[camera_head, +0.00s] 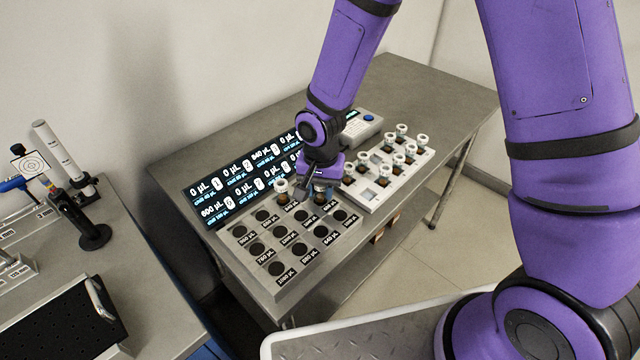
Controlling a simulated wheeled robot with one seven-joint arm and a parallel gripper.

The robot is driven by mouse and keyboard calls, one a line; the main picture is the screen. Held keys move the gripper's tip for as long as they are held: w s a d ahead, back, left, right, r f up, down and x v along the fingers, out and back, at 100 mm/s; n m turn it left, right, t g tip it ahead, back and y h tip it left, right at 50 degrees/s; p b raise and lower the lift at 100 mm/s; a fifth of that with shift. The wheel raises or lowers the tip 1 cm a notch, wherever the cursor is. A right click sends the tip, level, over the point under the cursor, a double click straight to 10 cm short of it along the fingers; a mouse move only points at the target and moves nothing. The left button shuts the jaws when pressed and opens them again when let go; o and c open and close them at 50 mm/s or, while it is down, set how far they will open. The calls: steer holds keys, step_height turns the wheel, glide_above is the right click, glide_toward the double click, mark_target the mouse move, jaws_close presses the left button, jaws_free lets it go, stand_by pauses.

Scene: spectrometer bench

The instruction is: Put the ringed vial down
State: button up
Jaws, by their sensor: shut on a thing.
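My gripper (320,181) points down over the back right part of the grey block with labelled round holes (270,285). It is shut on a small brown vial (320,197) with a bluish band near its top, which shows just below the jaws. The vial is at the block's back right holes; I cannot tell whether its base is in a hole or just above it. The fingers partly hide it. Another brown vial with a white cap (281,190) stands in the block, left of my gripper. Several front and middle holes are empty.
A white rack (378,205) with several white-capped vials stands right of the block, close to my gripper. A display panel (230,190) with µL readings lies behind the block. A grey device with a blue button (362,128) is behind the rack. The table's back right (430,95) is clear.

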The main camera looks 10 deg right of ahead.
steer(key=shift+f, duration=0.1)
steer(key=o, duration=0.9)
step_height(320, 180, up, 12)
steer(key=s+d+r+n+t, duration=0.1)
steer(key=s+d+r, duration=0.2)
steer(key=d+r, duration=0.4)
steer(key=s+d+r+n+t, duration=0.15)
steer(key=s+d+r, duration=0.3)
steer(key=r, duration=0.45)
steer(key=shift+s+d+r+n+t, duration=0.4)
steer(key=shift+s+d+r, duration=0.85)
steer(key=shift+s, duration=0.8)
steer(key=shift+s+d+r+n+t, duration=0.25)
steer(key=shift+s+d+r+t, duration=0.25)
steer(key=shift+s+d+r, duration=0.9)
steer(key=shift+s+d+r+n+t, duration=0.55)
steer(key=shift+s+d, duration=0.85)
steer(key=shift+s, duration=1.35)
steer(key=shift+r+m, duration=0.15)
steer(key=shift+m, duration=0.1)
